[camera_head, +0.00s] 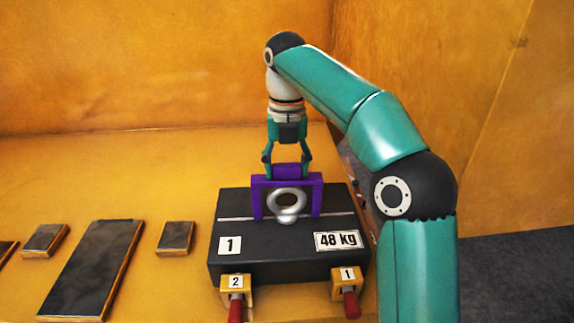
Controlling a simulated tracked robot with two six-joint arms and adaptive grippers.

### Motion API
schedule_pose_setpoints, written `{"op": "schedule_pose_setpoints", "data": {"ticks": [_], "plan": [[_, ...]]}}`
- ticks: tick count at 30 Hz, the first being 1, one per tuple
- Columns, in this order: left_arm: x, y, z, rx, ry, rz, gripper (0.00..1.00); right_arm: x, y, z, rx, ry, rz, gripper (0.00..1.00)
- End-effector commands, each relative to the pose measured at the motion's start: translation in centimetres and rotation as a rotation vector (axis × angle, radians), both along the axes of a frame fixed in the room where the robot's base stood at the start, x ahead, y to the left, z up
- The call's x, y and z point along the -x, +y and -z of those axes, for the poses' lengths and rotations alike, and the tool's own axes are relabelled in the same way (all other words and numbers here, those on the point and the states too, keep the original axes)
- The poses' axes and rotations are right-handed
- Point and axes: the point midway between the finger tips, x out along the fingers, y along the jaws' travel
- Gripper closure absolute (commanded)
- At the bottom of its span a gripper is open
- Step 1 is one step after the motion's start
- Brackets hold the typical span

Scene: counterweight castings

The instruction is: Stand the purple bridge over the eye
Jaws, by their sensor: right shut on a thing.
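The purple bridge (287,181) is upright over the black casting, its two legs on either side of the silver eye (286,204). The eye is a ring standing on the casting's top, in front of the bridge's middle in this view. I cannot tell whether the bridge's feet touch the casting. My right gripper (287,170) points down from above and is shut on the top of the bridge. The black casting (290,250) bears a "1" label and a "48 kg" label. My left gripper is not in view.
Two yellow clamps with red handles, marked 2 (236,281) and 1 (347,276), sit at the casting's front edge. Dark plates (92,268) lie on the table at left. Orange walls stand behind and at right.

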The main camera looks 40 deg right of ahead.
Motion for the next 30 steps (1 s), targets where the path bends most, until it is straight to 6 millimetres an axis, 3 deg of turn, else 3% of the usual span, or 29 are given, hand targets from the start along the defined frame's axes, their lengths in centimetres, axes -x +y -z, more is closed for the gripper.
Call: {"op": "schedule_pose_setpoints", "data": {"ticks": [18, 19, 24, 30], "plan": [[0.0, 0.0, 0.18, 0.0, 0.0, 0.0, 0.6, 0.01, 0.03, 0.43, 0.0, 0.0, -0.001, 1.0], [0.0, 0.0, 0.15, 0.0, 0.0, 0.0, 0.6, 0.0, 0.04, 0.37, 0.0, 0.0, 0.0, 0.33], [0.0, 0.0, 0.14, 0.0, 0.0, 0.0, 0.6, -0.01, 0.03, 0.38, 0.0, 0.0, 0.0, 0.09], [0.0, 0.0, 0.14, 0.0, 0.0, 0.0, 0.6, 0.0, 0.02, 0.4, 0.0, 0.0, 0.0, 0.09]]}}
